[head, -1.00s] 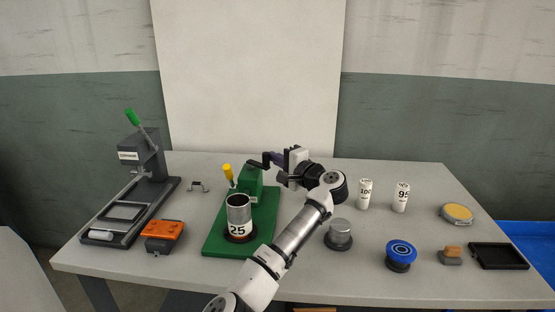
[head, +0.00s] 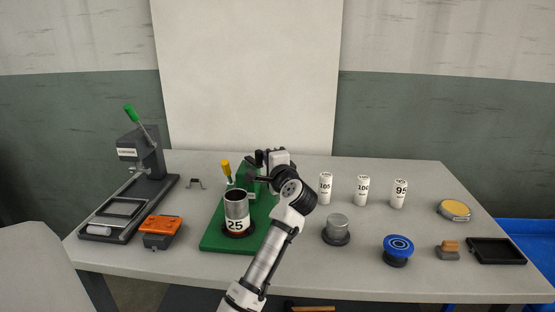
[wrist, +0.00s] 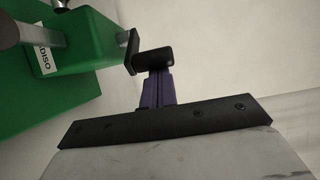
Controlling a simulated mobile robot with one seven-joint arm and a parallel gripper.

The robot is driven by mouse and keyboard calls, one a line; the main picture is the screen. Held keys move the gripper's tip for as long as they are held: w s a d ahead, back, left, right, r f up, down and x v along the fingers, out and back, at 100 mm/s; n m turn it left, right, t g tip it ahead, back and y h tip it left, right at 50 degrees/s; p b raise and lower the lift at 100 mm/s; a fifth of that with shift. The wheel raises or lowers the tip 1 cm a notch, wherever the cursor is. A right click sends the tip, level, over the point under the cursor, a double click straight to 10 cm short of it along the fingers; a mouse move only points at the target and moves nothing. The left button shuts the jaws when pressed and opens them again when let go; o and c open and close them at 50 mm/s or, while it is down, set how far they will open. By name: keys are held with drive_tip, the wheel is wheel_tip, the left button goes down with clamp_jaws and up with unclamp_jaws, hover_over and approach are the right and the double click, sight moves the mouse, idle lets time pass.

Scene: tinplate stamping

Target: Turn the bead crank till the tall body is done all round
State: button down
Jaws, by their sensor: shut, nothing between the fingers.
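The tall body, a silver can with a white band marked 25 (head: 236,208), stands upright on the green beading machine's base (head: 216,243). The machine's green housing also shows in the wrist view (wrist: 75,45). The bead crank shows there as a black arm with a black grip (wrist: 155,57) on the housing's right side. My gripper (wrist: 158,80) has its purple fingers shut, with the tips right at the crank grip and nothing between them. I cannot tell whether they touch it. In the head view my gripper (head: 262,160) partly hides the housing and crank.
A grey press with a green handle (head: 143,150) and an orange device (head: 161,231) stand left. White cylinders 105 (head: 325,188), 100 (head: 362,190) and 95 (head: 399,193) stand right. A metal-topped piece (head: 337,228) and blue round piece (head: 398,248) are in front.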

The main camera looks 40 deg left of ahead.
drive_tip(key=s, duration=0.2)
drive_tip(key=shift+s+a+t, duration=0.3)
drive_tip(key=shift+s+a, duration=0.5)
drive_tip(key=shift+s, duration=0.4)
